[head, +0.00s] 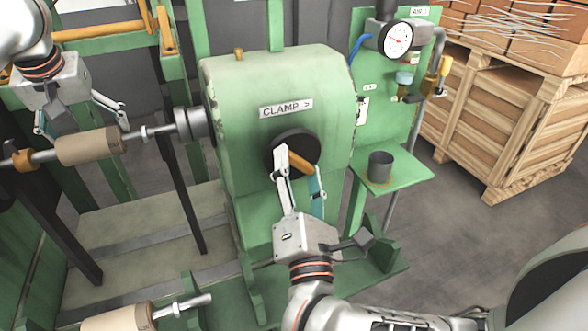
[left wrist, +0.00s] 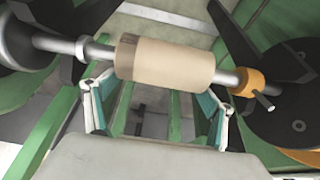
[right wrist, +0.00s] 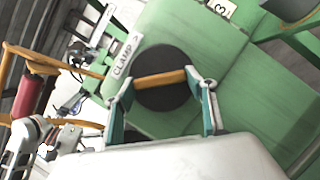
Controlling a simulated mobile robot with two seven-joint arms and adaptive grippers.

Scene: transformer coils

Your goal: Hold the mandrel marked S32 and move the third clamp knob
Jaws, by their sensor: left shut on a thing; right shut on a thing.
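The tan mandrel (head: 90,146) sits level on a steel shaft left of the green clamp housing; it also shows in the left wrist view (left wrist: 165,60). No S32 mark is readable on it. My left gripper (head: 82,122) is shut on the mandrel, one finger toward each end of the tan roll. The clamp knob is a black disc (head: 279,138) with an orange bar handle (head: 299,162), below a "CLAMP >" sign. My right gripper (head: 302,170) is shut on the knob, its fingers at the bar's two ends. The right wrist view shows the bar (right wrist: 160,80) running almost level between the fingers.
A second tan roll (head: 117,318) lies on a shaft at the bottom left. A dark cup (head: 380,166) stands on a green shelf right of the housing. A pressure gauge (head: 397,40) is above it. Wooden crates (head: 495,125) stand at the right, with clear floor before them.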

